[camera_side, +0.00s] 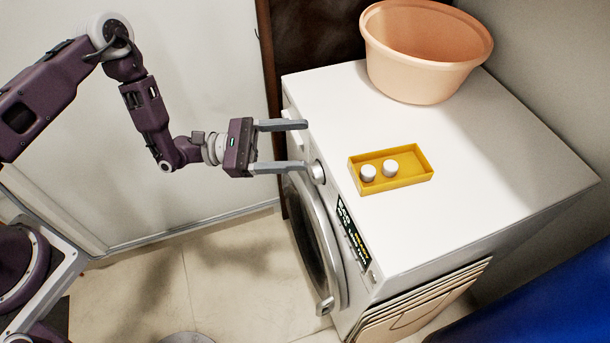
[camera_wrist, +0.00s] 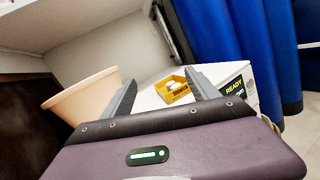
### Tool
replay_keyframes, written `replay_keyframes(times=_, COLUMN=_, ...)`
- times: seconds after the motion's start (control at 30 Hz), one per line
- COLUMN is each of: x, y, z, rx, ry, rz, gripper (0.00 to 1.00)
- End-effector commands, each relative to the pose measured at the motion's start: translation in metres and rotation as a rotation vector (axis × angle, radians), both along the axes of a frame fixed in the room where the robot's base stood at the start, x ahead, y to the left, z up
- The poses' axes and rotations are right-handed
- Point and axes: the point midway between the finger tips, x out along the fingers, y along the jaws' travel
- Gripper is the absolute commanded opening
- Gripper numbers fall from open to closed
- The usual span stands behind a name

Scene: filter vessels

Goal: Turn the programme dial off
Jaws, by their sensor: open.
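The programme dial (camera_side: 317,173) is a round pale knob on the upper front of the white washing machine (camera_side: 470,160). My gripper (camera_side: 300,146) is open and empty in front of the machine's upper front edge. Its lower finger in the side view ends close to the dial; I cannot tell whether they touch. In the wrist view the two fingers of my gripper (camera_wrist: 165,85) are spread apart, with the machine top between and beyond them. The dial cannot be made out in the wrist view. The dial's pointer position is too small to read.
A yellow tray (camera_side: 417,162) with two white round pieces sits on the machine top. A peach basin (camera_side: 425,50) stands at the back. The round door (camera_side: 318,245) is below. Folded cardboard (camera_side: 415,305) leans at the side.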

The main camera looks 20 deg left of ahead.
Motion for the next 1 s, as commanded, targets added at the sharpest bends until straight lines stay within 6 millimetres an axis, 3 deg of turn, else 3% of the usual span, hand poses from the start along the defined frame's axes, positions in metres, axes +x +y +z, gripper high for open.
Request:
replay_keyframes(times=0.03, x=0.002, y=0.009, z=-0.040, rx=-0.017, ry=0.083, rz=0.101, gripper=0.69)
replay_keyframes(times=0.1, x=0.003, y=0.022, z=-0.087, rx=-0.019, ry=0.172, rz=0.236, gripper=0.69)
replay_keyframes(times=0.2, x=-0.004, y=0.036, z=-0.133, rx=-0.006, ry=0.255, rz=0.359, gripper=0.69)
replay_keyframes(times=0.27, x=-0.007, y=0.040, z=-0.146, rx=0.002, ry=0.278, rz=0.396, gripper=0.69)
replay_keyframes(times=0.37, x=-0.002, y=0.036, z=-0.153, rx=0.007, ry=0.287, rz=0.414, gripper=0.69)
replay_keyframes(times=0.7, x=0.038, y=-0.006, z=-0.151, rx=0.007, ry=0.288, rz=0.408, gripper=0.69)
replay_keyframes(times=1.0, x=0.042, y=-0.008, z=-0.151, rx=0.007, ry=0.290, rz=0.410, gripper=0.67)
